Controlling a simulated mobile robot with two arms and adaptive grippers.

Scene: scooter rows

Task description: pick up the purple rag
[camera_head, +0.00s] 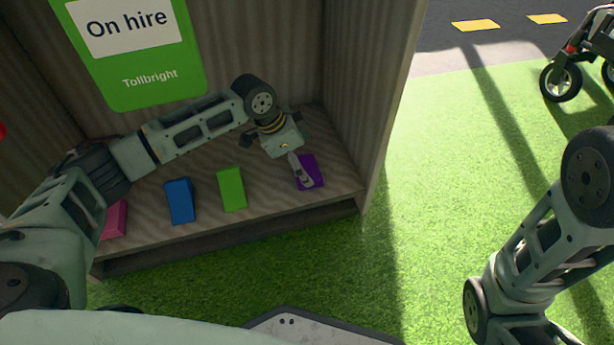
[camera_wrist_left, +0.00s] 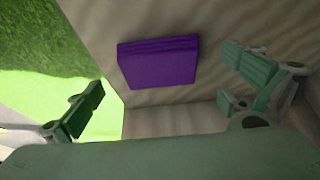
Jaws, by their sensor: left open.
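The purple rag (camera_head: 309,171) is a folded block lying flat at the right end of a wooden shelf, close to the side wall. My left gripper (camera_head: 302,175) is above it in the head view and partly covers it. In the left wrist view the whole purple rag (camera_wrist_left: 158,62) shows between and beyond the two spread fingers of the left gripper (camera_wrist_left: 165,95). The gripper is open, with nothing between its fingers; I cannot tell the exact gap to the rag. My right arm shows at the right, but its gripper is out of view.
A green block (camera_head: 231,189), a blue block (camera_head: 180,201) and a pink block (camera_head: 115,220) lie to the left on the shelf (camera_head: 270,201). The side wall (camera_head: 385,95) stands close on the right. A green sign (camera_head: 150,80) hangs behind. Grass is open beyond.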

